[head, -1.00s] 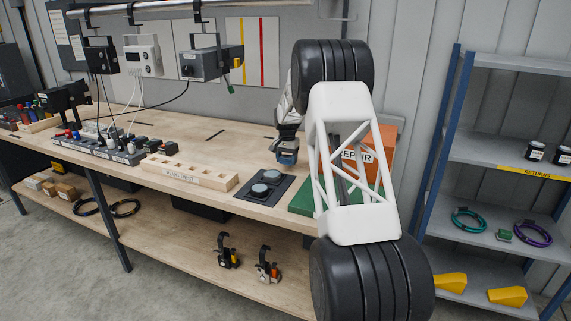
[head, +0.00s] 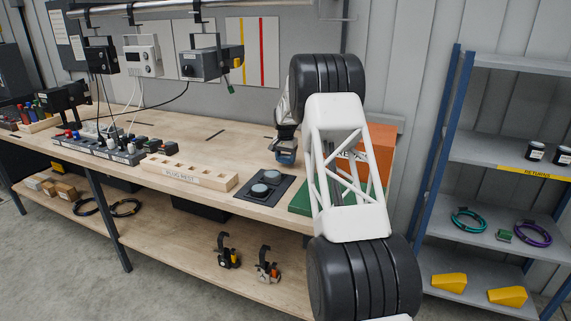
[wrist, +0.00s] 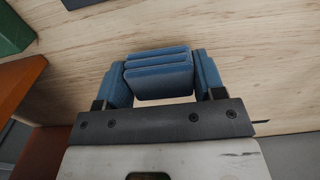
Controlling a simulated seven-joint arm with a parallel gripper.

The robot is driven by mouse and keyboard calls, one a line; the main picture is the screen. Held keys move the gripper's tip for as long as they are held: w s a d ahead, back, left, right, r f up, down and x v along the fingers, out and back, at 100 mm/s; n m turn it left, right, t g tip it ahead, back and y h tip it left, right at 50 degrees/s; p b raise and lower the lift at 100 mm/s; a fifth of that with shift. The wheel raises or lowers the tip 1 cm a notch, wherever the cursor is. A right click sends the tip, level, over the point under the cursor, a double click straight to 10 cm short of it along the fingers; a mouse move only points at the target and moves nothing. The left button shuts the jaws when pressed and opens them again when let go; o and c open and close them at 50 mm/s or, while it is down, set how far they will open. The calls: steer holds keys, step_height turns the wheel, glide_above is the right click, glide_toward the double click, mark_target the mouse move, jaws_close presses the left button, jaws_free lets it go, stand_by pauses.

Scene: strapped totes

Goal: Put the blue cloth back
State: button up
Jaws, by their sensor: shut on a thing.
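The blue cloth (wrist: 160,76) is a folded, layered block in the wrist view. My gripper (wrist: 162,78) is shut on it, with one blue-padded finger at each side. The wood bench top (wrist: 260,60) shows behind the cloth; I cannot tell whether the cloth touches it. At that size I cannot separate the cloth from the blue fingers.
A wooden holder with a row of holes (head: 190,173) lies to the left. The bench behind it is mostly clear. A grey shelf (head: 490,155) stands at the far right.

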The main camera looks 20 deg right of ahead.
mark_target(285, 156)
steer(key=shift+f, duration=1.25)
steer(key=shift+f, duration=0.1)
steer(key=o, duration=0.9)
step_height(285, 156, up, 12)
steer(key=shift+r, duration=0.15)
